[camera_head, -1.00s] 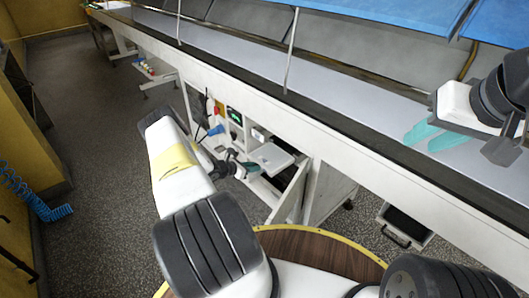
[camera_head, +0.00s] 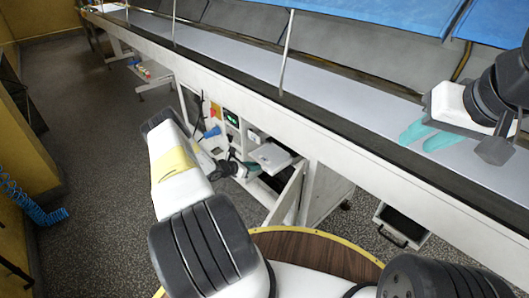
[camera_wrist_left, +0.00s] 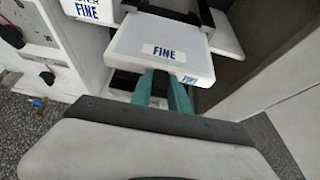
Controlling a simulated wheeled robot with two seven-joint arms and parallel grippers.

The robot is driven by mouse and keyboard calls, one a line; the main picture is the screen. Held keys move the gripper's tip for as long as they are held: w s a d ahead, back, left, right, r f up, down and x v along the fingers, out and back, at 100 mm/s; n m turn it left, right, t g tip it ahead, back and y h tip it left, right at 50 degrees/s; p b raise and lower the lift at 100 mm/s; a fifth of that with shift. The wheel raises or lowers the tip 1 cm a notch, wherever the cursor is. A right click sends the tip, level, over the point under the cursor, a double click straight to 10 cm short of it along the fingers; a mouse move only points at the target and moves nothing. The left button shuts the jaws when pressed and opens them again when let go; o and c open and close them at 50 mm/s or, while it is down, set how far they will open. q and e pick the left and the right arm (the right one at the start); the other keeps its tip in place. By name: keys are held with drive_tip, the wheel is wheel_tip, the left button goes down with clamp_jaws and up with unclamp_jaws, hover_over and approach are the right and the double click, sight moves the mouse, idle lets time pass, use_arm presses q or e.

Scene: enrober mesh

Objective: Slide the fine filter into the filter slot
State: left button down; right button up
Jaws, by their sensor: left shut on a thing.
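The fine filter (camera_wrist_left: 128,38) is a flat white block with a blue "FINE" label on top and a smaller one on its near edge. It also shows as a white plate at the open cabinet in the head view (camera_head: 271,156). Another plate labelled "FINE" (camera_wrist_left: 88,10) is behind at the upper left. My right gripper (camera_head: 430,136) is open and empty over the belt.
The cabinet under the long conveyor (camera_head: 340,95) is open, with its door (camera_head: 289,196) standing out right of the filter. A control panel with a green display (camera_head: 231,118) is to the left.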

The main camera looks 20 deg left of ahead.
sight(276, 152)
use_arm(q)
drive_tip(key=shift+w+d, duration=1.25)
drive_tip(key=shift+w, duration=0.9)
drive_tip(key=shift+w+d, duration=1.3)
drive_tip(key=shift+w, duration=0.8)
drive_tip(key=shift+w+d, duration=1.25)
drive_tip(key=shift+w, duration=0.9)
drive_tip(key=c, duration=1.2)
unclamp_jaws()
drive_tip(key=shift+o, duration=0.2)
drive_tip(key=shift+v, duration=3.9)
